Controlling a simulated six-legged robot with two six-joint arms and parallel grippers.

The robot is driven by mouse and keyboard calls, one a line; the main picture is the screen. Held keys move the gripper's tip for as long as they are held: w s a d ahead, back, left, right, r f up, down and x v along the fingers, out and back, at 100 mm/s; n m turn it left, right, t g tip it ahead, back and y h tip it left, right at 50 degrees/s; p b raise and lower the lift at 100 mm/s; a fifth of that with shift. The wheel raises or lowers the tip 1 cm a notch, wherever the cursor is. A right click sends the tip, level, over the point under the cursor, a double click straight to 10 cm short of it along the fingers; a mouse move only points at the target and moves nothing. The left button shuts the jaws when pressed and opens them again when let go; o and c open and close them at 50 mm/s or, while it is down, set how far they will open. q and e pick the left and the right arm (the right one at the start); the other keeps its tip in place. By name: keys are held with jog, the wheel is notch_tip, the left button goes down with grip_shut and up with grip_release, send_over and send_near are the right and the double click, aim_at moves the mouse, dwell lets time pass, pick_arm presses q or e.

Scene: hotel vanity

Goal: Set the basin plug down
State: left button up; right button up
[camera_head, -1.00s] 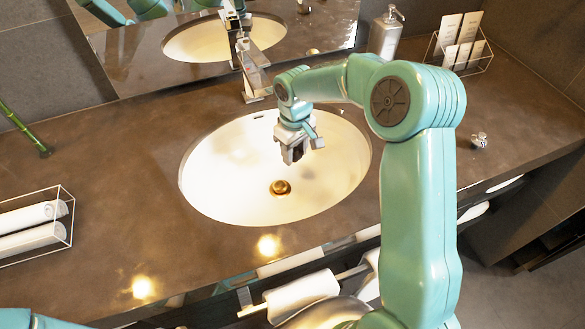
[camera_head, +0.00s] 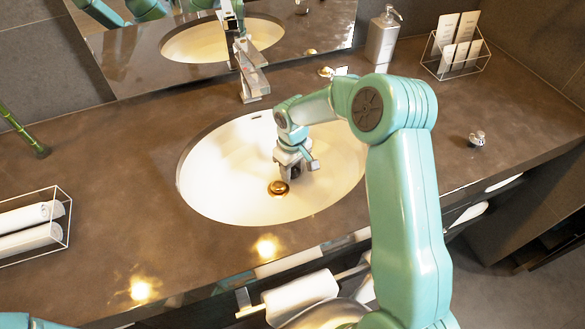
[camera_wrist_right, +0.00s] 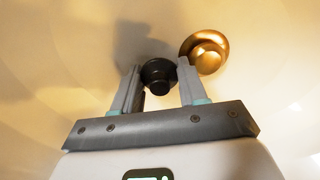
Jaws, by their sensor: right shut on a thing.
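The basin plug (camera_wrist_right: 158,74) is a small dark round piece between the two fingers of my right gripper (camera_wrist_right: 160,88) in the wrist view. The gripper is shut on it. In the head view my right gripper (camera_head: 291,172) points down inside the white basin (camera_head: 222,185), just behind and right of the gold drain (camera_head: 278,188). The wrist view shows the gold drain (camera_wrist_right: 204,52) beside the plug, to its upper right. The plug is mostly hidden by the gripper in the head view. My left gripper is outside the view.
A chrome tap (camera_head: 250,75) stands behind the basin. A soap dispenser (camera_head: 383,38) and a wire rack of cards (camera_head: 458,60) stand at the back right. A small chrome knob-like piece (camera_head: 477,139) is on the right counter. Rolled towels (camera_head: 30,228) lie in a rack at left.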

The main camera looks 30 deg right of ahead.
aim_at(293, 168)
jog(key=shift+s+f, duration=0.1)
jog(key=shift+f, duration=0.2)
jog(key=o, duration=0.8)
jog(key=shift+a+f, duration=0.1)
jog(key=shift+r+p, duration=0.3)
jog(key=shift+r, duration=6.35)
jog(key=shift+r, duration=0.1)
